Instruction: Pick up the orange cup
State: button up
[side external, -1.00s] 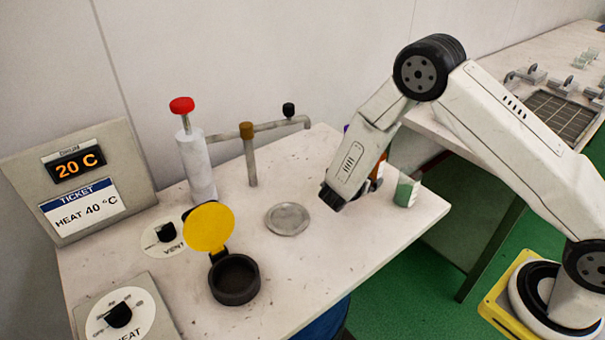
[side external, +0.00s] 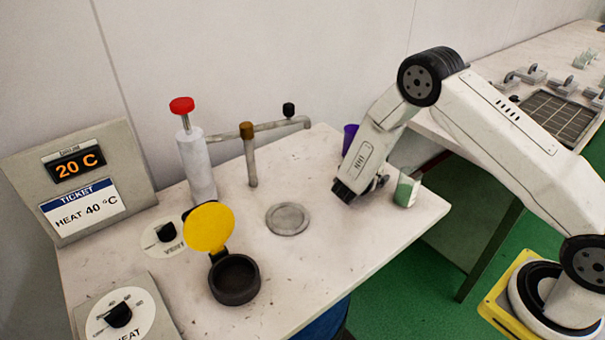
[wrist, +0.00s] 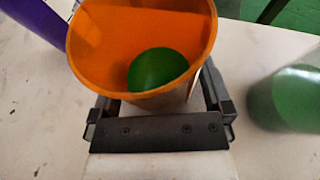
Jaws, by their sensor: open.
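The orange cup (wrist: 118,75) fills the upper middle of the wrist view, with a round green area (wrist: 158,69) inside at its bottom. My gripper (wrist: 160,110) is open, with a finger on each side of the cup's lower part. I cannot tell whether the fingers touch it. In the side external view my gripper (side external: 347,192) is low over the right part of the table, and the arm hides the orange cup.
A purple cup (side external: 349,135) stands behind my gripper, left of the orange cup in the wrist view (wrist: 38,20). A clear cup with green content (side external: 405,191) stands close on the right. A grey disc (side external: 287,219) and an open-lidded black pot (side external: 234,282) lie left.

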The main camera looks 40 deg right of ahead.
dwell(0.4)
jog(key=c, duration=1.1)
jog(key=shift+c, duration=0.2)
jog(key=shift+r, duration=0.25)
jog(key=shift+r, duration=0.9)
jog(key=s+a+r, duration=0.3)
jog(key=s+r, duration=0.7)
jog(key=s, duration=0.3)
jog(key=shift+s+r, duration=0.3)
jog(key=shift+r, duration=0.1)
